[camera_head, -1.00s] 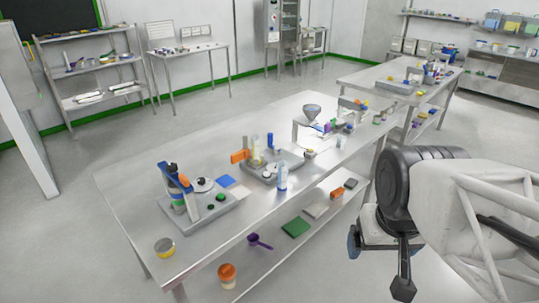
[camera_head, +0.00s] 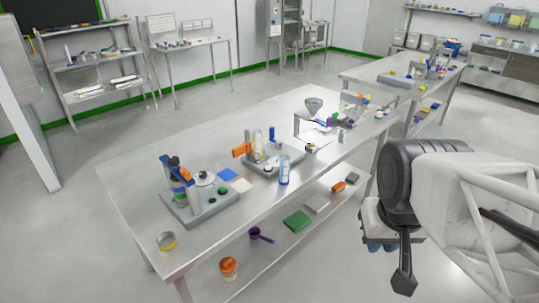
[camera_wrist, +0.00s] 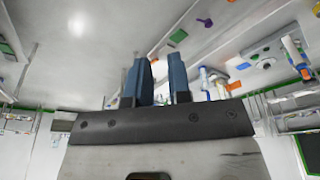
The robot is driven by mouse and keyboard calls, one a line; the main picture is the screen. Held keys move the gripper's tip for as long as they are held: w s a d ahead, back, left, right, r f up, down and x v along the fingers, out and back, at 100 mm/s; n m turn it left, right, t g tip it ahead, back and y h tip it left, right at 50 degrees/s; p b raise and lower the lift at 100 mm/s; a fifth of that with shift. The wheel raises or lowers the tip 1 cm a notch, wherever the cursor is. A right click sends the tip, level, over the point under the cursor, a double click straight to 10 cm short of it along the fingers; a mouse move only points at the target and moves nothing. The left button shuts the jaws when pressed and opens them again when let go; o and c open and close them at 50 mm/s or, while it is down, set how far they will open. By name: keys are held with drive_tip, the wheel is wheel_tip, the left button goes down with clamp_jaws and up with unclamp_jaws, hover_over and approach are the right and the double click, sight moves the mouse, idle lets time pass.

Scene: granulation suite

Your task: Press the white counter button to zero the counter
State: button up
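I cannot make out the white counter button for certain; the parts on the bench are too small to tell. A grey station (camera_head: 216,208) at the bench's near left bears a blue-and-orange upright, a white round part (camera_head: 204,179) and small green parts. A second grey station (camera_head: 262,169) stands mid-bench with an orange block. My gripper (camera_head: 381,247) hangs off the bench's right side, away from both stations. In the wrist view its two blue fingers (camera_wrist: 160,82) stand apart with an empty gap between them.
The long steel bench (camera_head: 135,195) has clear top at its left end. A clear bottle with blue (camera_head: 284,170) stands by the second station. The lower shelf (camera_head: 262,262) holds an orange-lidded jar and a purple scoop.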

clamp_jaws()
idle(1.1)
